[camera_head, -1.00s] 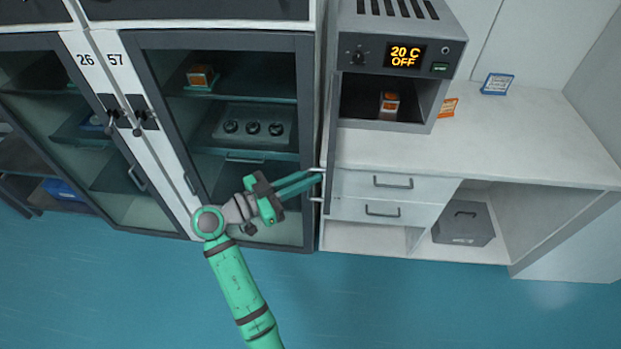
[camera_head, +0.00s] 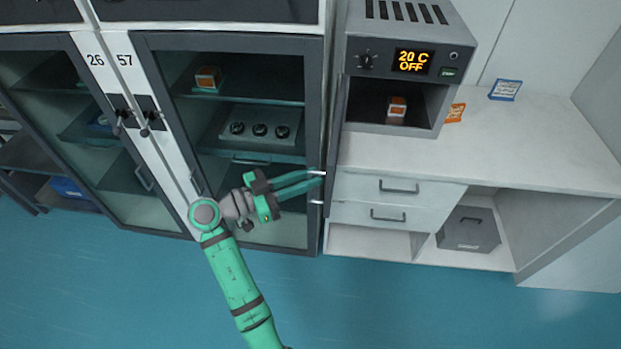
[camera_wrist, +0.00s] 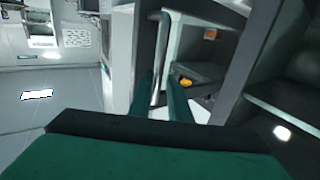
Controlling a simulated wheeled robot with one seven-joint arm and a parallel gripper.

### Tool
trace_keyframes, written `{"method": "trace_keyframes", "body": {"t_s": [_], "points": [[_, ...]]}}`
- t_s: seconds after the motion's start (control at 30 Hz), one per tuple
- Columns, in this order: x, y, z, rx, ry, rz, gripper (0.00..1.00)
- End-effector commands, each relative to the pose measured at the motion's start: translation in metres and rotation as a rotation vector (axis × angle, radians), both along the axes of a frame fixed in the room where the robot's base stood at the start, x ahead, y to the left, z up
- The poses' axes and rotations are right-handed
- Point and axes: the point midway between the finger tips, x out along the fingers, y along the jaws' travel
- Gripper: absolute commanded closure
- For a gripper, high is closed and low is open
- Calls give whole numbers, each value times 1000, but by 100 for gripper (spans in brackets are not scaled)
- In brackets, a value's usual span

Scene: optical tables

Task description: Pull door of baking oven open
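The baking oven (camera_head: 402,28) stands on the white counter at upper right, its display reading 20 C OFF. Its grey door (camera_head: 334,165) is swung wide open towards me, seen nearly edge-on. The oven chamber is exposed, with a small orange-and-white box (camera_head: 396,110) inside. My green gripper (camera_head: 314,181) reaches from the left to the door handle. In the wrist view the silver handle bar (camera_wrist: 157,60) runs between my two fingers (camera_wrist: 162,98), which appear closed on it. The exact finger contact is partly hidden.
A glass-door cabinet (camera_head: 232,38) is behind my arm on the left. White drawers (camera_head: 358,189) and a grey bin (camera_head: 469,230) are under the counter (camera_head: 500,145). The blue floor (camera_head: 400,310) in front is clear.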

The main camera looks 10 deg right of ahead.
Motion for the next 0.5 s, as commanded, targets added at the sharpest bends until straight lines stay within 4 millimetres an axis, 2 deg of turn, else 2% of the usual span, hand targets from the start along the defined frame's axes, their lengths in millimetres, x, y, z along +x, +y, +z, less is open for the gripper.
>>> {"method": "trace_keyframes", "body": {"t_s": [0.23,0.5], "points": [[-3,13,0,0,0,2,83],[-16,60,0,0,1,2,83]]}}
